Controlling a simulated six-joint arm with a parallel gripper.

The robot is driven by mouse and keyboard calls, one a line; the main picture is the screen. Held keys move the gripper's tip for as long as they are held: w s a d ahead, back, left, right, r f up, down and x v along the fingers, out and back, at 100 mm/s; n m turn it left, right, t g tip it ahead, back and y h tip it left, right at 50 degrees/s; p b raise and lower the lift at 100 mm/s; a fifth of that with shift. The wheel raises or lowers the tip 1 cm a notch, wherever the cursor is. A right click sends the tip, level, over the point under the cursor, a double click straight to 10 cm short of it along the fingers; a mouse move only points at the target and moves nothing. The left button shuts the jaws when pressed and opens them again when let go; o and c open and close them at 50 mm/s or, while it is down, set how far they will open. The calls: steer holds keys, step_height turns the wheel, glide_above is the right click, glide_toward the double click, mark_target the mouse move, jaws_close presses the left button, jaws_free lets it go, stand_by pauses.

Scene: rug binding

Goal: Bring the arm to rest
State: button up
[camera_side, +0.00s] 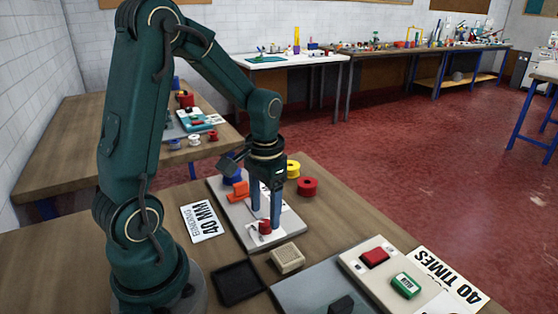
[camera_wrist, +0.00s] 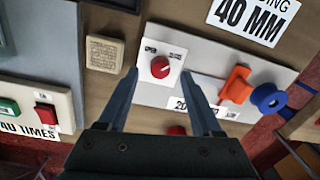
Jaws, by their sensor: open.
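My gripper (camera_side: 265,217) points down over the grey panel (camera_side: 232,212) on the wooden bench, its two blue fingers apart and nothing held between them. A red knob (camera_side: 264,227) on a white plate sits just below the fingertips. In the wrist view the knob (camera_wrist: 160,67) shows between the open fingertips (camera_wrist: 160,72). Whether the fingers touch the knob or its plate I cannot tell. My arm is bent over the bench, away from its base.
Yellow (camera_side: 293,168) and red (camera_side: 307,186) spools stand behind my gripper. A beige block (camera_side: 287,258), black tray (camera_side: 238,283) and box with red (camera_side: 375,257) and green (camera_side: 406,285) buttons lie nearer.

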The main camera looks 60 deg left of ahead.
steer(key=shift+r, duration=1.15)
steer(key=shift+d, duration=0.15)
steer(key=s+d+r+m+t, duration=0.2)
steer(key=s+d+r+t, duration=0.3)
steer(key=d+r, duration=0.3)
steer(key=shift+s+d+r+t, duration=0.3)
steer(key=shift+s+d, duration=0.55)
steer(key=shift+d, duration=0.3)
